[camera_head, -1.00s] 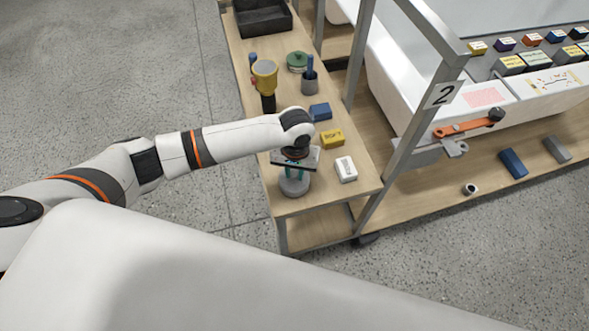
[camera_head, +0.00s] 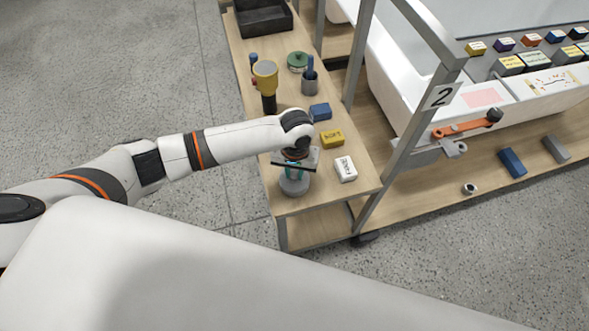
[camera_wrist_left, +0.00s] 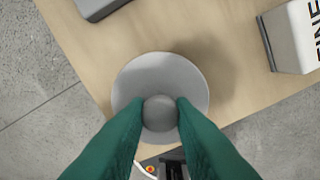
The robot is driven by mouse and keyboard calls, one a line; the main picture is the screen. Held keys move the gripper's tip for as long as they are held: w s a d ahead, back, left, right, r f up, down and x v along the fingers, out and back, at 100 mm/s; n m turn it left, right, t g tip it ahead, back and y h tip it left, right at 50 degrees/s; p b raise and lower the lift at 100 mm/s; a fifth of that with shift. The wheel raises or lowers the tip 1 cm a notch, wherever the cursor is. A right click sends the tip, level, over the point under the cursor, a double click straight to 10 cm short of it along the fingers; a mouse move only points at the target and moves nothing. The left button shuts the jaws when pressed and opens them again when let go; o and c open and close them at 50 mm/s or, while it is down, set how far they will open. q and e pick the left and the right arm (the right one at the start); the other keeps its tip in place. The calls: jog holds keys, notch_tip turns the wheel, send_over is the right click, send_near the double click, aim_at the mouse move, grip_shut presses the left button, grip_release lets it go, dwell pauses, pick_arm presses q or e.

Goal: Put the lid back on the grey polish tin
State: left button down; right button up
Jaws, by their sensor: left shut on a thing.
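My left gripper (camera_head: 296,175) points down over the front end of the wooden shelf. In the left wrist view its green fingertips (camera_wrist_left: 160,112) are shut on the round knob of the grey lid (camera_wrist_left: 160,70). The grey polish tin (camera_head: 294,187) stands upright on the shelf directly beneath the gripper in the head view. The gripper partly covers its top. The lid hides the tin in the wrist view. I cannot tell whether the lid touches the rim or is just above it. My right gripper is not in view.
A white block (camera_head: 345,168), a yellow block (camera_head: 332,138) and a blue block (camera_head: 320,112) lie right of and behind the tin. Farther back are a yellow-topped object (camera_head: 265,75), a green-lidded tin (camera_head: 298,61) and a black tray (camera_head: 262,18). A metal post (camera_head: 408,125) rises on the right.

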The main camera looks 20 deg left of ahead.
pick_arm(q)
jog(key=c, duration=0.7)
grip_release()
jog(key=shift+o, duration=0.2)
jog(key=shift+r, duration=0.1)
jog(key=shift+r+p, duration=3.45)
jog(key=shift+p, duration=0.95)
jog(key=shift+c, duration=0.5)
grip_shut()
